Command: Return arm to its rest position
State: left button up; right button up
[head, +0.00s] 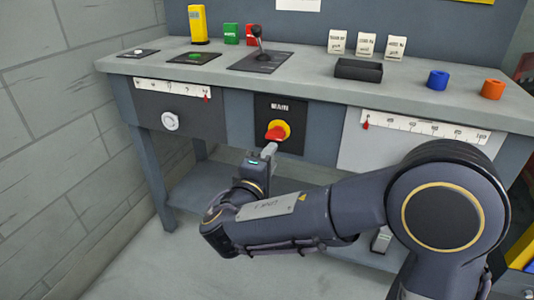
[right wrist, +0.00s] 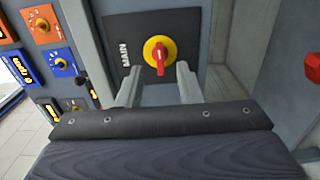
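My right gripper (head: 268,152) is in front of the MAIN panel (head: 281,108), just below and near the red handle (head: 275,133) on its yellow disc (head: 285,128). In the right wrist view its two fingers (right wrist: 159,78) are spread apart with nothing between them. The red handle (right wrist: 160,58) and yellow disc (right wrist: 150,47) show beyond the fingertips, in line with the gap. The fingers appear clear of the handle. My right arm stretches across the front of the bench. My left gripper is not in view.
The bench top (head: 310,82) holds a joystick (head: 258,45), a black tray (head: 358,69), blue (head: 437,80) and orange (head: 492,89) rings, and a yellow block (head: 198,25). A white dial (head: 170,121) and slider scales are on the front. A block wall (head: 55,120) stands left.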

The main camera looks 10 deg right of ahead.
jog(key=s+d+f+m+g+y+p, duration=0.1)
jog(key=s+d+f+m+g, duration=0.25)
jog(key=s+d+g, duration=0.35)
jog(key=s+d+f+m+g+y, duration=0.1)
jog(key=s+d+f+m+g, duration=0.2)
jog(key=s+d, duration=0.4)
jog(key=s+f+m+g+y, duration=0.2)
jog(key=s+f+y, duration=0.3)
jog(key=s, duration=0.3)
jog(key=s+a+r+m+t+y+p, duration=0.1)
jog(key=s+a+m+t+y+p, duration=0.1)
jog(key=s+a+m+y, duration=0.35)
notch_tip(320, 180, up, 39)
jog(key=a+n+y+p, duration=0.1)
jog(key=p, duration=3.6)
jog(key=shift+a+f+t, duration=0.15)
jog(key=shift+a+t, duration=0.15)
jog(key=shift+a, duration=0.05)
jog(key=shift+w, duration=0.1)
jog(key=shift+d, duration=0.1)
